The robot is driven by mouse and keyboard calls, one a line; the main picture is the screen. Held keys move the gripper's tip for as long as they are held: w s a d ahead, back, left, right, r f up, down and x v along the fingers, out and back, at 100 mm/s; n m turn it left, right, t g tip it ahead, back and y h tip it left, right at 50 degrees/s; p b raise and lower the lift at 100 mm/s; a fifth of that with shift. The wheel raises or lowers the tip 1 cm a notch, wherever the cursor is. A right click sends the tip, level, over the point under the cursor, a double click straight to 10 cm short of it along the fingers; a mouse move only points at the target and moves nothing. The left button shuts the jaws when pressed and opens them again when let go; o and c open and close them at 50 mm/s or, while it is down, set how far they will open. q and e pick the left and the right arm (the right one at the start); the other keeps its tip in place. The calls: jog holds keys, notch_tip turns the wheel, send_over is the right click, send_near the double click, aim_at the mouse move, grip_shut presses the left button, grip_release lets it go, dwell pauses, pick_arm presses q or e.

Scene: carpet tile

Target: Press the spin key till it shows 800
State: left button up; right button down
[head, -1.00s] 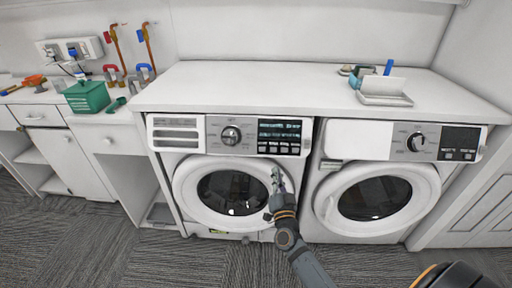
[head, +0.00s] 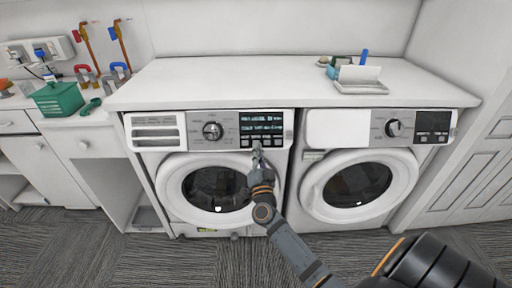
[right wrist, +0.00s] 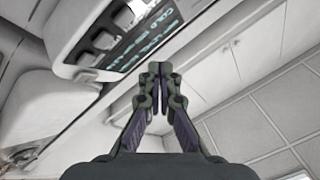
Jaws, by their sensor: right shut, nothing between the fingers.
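The left machine, a white front-loading washer (head: 153,157), has a control panel with a round knob (head: 212,130), a dark display (head: 261,123) with lit text, and a row of keys (head: 246,143) below it. The text is too small to read in the head view. My right gripper (head: 257,150) is shut and empty, its tips just below the key row; I cannot tell whether they touch. In the right wrist view the shut fingers (right wrist: 156,70) point up beside the tilted panel, where the keys (right wrist: 104,40) and display (right wrist: 145,38) show partly. My left gripper is not in view.
A second white machine (head: 312,172) with its own knob and display stands to the right. A white counter top (head: 240,80) covers both and bears a white tray (head: 362,88). A green box (head: 60,100) sits on the left cabinet. Carpet lies in front.

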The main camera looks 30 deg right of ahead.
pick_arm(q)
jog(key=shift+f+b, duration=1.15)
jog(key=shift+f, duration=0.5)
pick_arm(e)
jog(key=shift+w+d+f, duration=0.4)
jog(key=shift+w+d, duration=0.05)
jog(key=shift+w, duration=0.25)
jog(key=shift+w+d+f, duration=0.4)
jog(key=shift+w+f, duration=0.05)
jog(key=shift+w, duration=0.25)
jog(key=shift+w+d+f, duration=0.4)
jog(key=shift+w+d, duration=0.05)
jog(key=shift+w, duration=0.25)
jog(key=shift+w+d+f, duration=0.15)
jog(key=shift+w+f, duration=0.05)
jog(key=shift+w, duration=0.1)
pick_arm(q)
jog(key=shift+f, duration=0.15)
pick_arm(e)
jog(key=shift+w+d+f, duration=0.15)
jog(key=shift+w+d, duration=0.05)
jog(key=shift+w, duration=0.05)
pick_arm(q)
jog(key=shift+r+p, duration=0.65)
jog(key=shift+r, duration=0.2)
pick_arm(e)
jog(key=shift+s+a+r, duration=0.4)
jog(key=shift+s, duration=0.25)
